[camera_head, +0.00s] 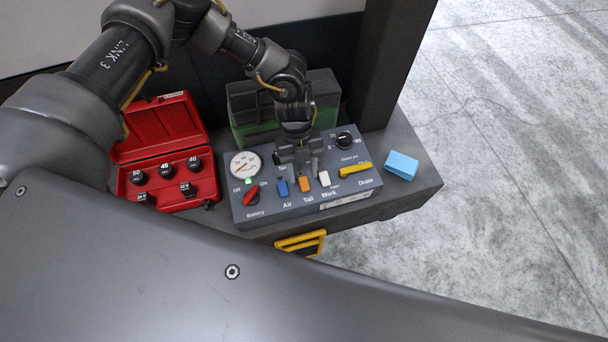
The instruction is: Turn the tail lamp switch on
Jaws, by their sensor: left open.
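A grey control panel (361,188) lies on the bench with a row of coloured switches. The tail lamp switch (305,184) is the orange one, above the word "Tail". My left gripper (301,169) points down over the panel, just behind the orange switch. It is open and holds nothing. Its fingers hide the part of the panel behind the switch. I cannot tell whether a finger touches the switch or which way the switch is tipped. My right gripper is out of view.
A blue switch (283,188) and a white switch (324,179) flank the orange one. A red battery knob (251,195), gauge (245,164) and yellow drain lever (355,170) share the panel. An open red case (165,160) stands left, a blue block (401,165) right.

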